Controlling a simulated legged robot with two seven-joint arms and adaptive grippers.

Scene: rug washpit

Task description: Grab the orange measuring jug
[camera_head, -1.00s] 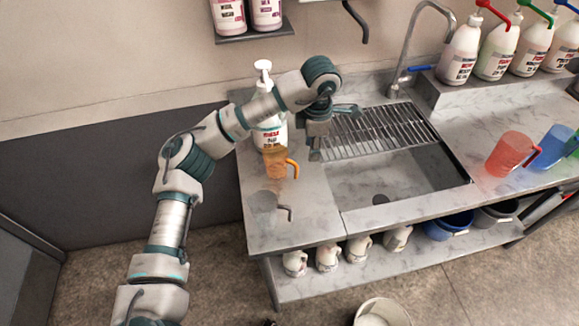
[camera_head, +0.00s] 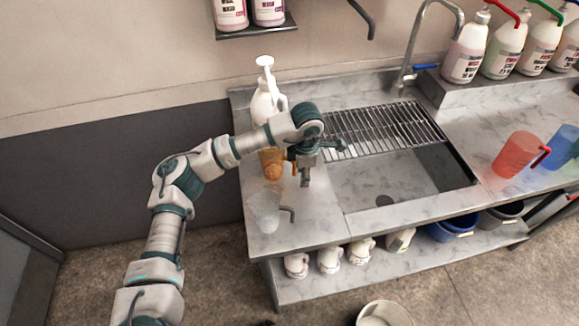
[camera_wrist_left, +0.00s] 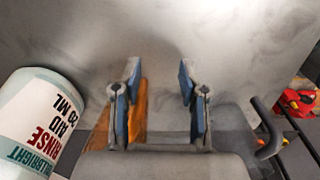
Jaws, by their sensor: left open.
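The orange measuring jug (camera_head: 271,165) stands on the left part of the marble counter, in front of a white pump bottle (camera_head: 264,106). My left arm hides part of its top. My left gripper (camera_head: 306,180) is open and points down just right of the jug, close to its handle side. In the left wrist view the gripper (camera_wrist_left: 159,75) has its two fingers apart with bare counter between their tips. The orange jug (camera_wrist_left: 140,112) shows behind and beside the left finger there, mostly hidden. I cannot tell whether they touch. My right gripper is not in view.
A clear grey jug (camera_head: 265,211) stands nearer the counter's front. The sink (camera_head: 400,185) with a metal rack (camera_head: 372,130) lies to the right. The labelled bottle (camera_wrist_left: 38,118) is close on the left in the wrist view. A red jug (camera_head: 515,154) stands far right.

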